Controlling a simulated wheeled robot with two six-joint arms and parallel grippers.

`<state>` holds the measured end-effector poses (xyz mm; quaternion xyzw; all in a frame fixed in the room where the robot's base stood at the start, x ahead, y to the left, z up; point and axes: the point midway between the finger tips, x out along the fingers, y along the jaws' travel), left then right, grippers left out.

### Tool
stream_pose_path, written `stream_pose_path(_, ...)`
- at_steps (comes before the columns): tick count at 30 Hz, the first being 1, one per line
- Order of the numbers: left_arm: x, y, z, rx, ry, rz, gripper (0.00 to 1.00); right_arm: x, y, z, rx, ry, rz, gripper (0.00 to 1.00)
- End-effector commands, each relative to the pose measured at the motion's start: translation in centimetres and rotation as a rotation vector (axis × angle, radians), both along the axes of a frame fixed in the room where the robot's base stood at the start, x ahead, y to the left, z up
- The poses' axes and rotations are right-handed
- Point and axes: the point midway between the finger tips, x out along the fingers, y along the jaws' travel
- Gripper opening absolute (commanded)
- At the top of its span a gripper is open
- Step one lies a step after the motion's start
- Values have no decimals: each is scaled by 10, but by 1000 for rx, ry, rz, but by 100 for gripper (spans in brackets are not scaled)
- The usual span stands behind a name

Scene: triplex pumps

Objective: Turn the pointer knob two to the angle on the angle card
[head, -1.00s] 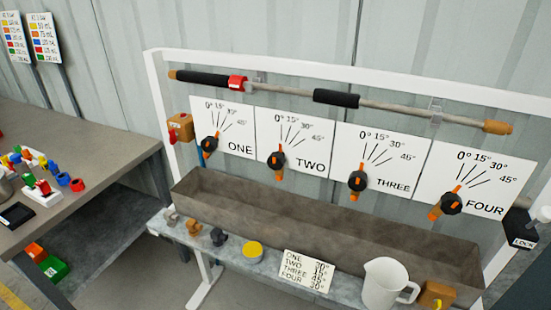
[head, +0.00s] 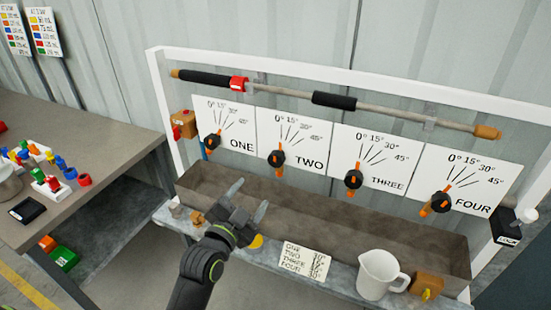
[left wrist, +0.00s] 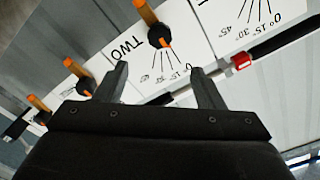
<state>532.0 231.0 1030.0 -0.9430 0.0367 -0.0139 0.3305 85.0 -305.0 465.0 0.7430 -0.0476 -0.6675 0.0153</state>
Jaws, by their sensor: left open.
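Pointer knob two (head: 277,158) is black with an orange pointer and sits on the white panel marked TWO (head: 307,162). Its pointer stands nearly upright, near the 0° end of the scale. My left gripper (head: 248,197) is open and empty, in front of the trough, below and left of knob two. In the left wrist view, turned upside down, knob two (left wrist: 158,36) shows beyond the open fingers (left wrist: 159,69), apart from them. The angle card (head: 304,262) lies on the front ledge; its small figures are hard to read. My right gripper is not in view.
Knob one (head: 213,142), knob three (head: 353,180) and knob four (head: 440,202) sit on neighbouring panels. A grey trough (head: 340,228) runs below them, and a padded bar (head: 385,111) above. A white jug (head: 378,276) stands on the ledge at right.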

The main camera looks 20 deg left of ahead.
Motion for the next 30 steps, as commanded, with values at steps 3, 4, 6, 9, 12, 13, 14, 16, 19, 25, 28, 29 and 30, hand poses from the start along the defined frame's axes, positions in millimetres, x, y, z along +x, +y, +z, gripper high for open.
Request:
stream_pose_path(3, 21, -2, 3, 0, 0, -1, 63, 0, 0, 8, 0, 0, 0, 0)
stream_pose_path(4, 26, -2, 3, 1, 0, -1, 63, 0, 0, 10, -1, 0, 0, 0)
stream_pose_path(6, 39, -3, 3, 1, 1, -1, 63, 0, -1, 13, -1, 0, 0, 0)
stream_pose_path(9, 56, -5, 3, 0, 1, -1, 63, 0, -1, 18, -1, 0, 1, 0)
stream_pose_path(12, 73, -6, 3, 0, 1, -1, 63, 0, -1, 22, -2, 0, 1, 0)
stream_pose_path(13, 78, -6, 3, 0, 1, -1, 63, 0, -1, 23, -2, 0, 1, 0)
stream_pose_path(14, 82, -7, 2, 0, 1, 0, 63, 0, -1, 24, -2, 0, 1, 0)
stream_pose_path(16, 94, -7, 2, 0, 1, 0, 63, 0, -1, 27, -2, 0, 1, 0)
stream_pose_path(19, 109, -9, 2, -1, 3, 0, 63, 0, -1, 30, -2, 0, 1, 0)
stream_pose_path(25, 136, -11, 1, 0, 1, 0, 63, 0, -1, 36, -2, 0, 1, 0)
stream_pose_path(28, 146, -11, 1, -1, 1, 0, 63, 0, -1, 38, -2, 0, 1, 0)
stream_pose_path(29, 149, -12, 1, -1, 1, 1, 63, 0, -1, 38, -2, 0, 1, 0)
stream_pose_path(30, 151, -12, 0, 0, 1, 0, 63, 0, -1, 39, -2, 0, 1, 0)
